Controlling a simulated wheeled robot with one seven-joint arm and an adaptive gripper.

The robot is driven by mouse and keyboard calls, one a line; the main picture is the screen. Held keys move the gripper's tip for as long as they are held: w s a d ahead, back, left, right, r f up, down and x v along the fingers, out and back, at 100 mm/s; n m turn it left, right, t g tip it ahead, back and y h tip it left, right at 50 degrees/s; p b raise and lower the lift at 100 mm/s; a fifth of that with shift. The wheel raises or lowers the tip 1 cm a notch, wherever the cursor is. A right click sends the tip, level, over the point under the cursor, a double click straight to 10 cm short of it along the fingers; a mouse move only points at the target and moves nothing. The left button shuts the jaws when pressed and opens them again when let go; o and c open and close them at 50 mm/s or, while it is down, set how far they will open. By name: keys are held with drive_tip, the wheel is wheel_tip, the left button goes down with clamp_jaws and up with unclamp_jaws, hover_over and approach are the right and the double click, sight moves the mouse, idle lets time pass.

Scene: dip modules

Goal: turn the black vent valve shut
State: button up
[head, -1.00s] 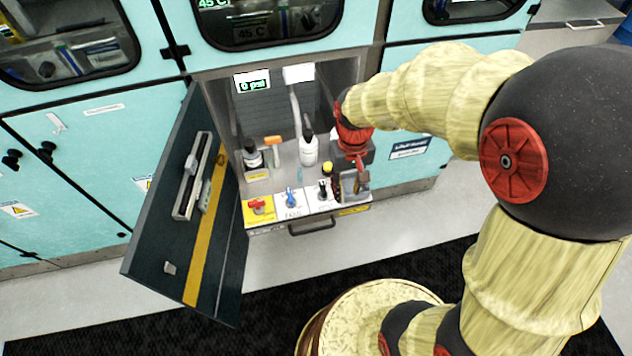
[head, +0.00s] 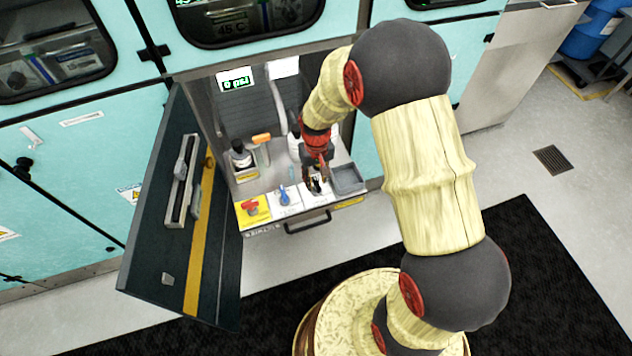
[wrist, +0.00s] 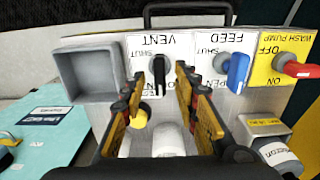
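The black vent valve (wrist: 158,76) is a small lever on a white plate marked VENT (wrist: 165,42). In the wrist view its lever runs roughly up and down the picture, with SHUT printed to its upper left. My gripper (wrist: 162,82) is open, one finger on each side of the lever, with gaps visible between lever and fingers. Contact cannot be seen. In the head view my gripper (head: 316,182) hangs over the vent plate, and the fingers partly cover the valve. The OPEN marking for the vent is hidden.
The blue feed valve (wrist: 238,72) and red wash pump knob (wrist: 292,67) sit beside it. A grey tray (wrist: 90,75) is on the other side. Bottles (head: 240,158) stand behind. The open dark door (head: 175,240) flanks the bay at left.

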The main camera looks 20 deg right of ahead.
drive_tip(key=shift+f, duration=0.55)
drive_tip(key=c, duration=0.4)
drive_tip(key=c, duration=0.3)
clamp_jaws()
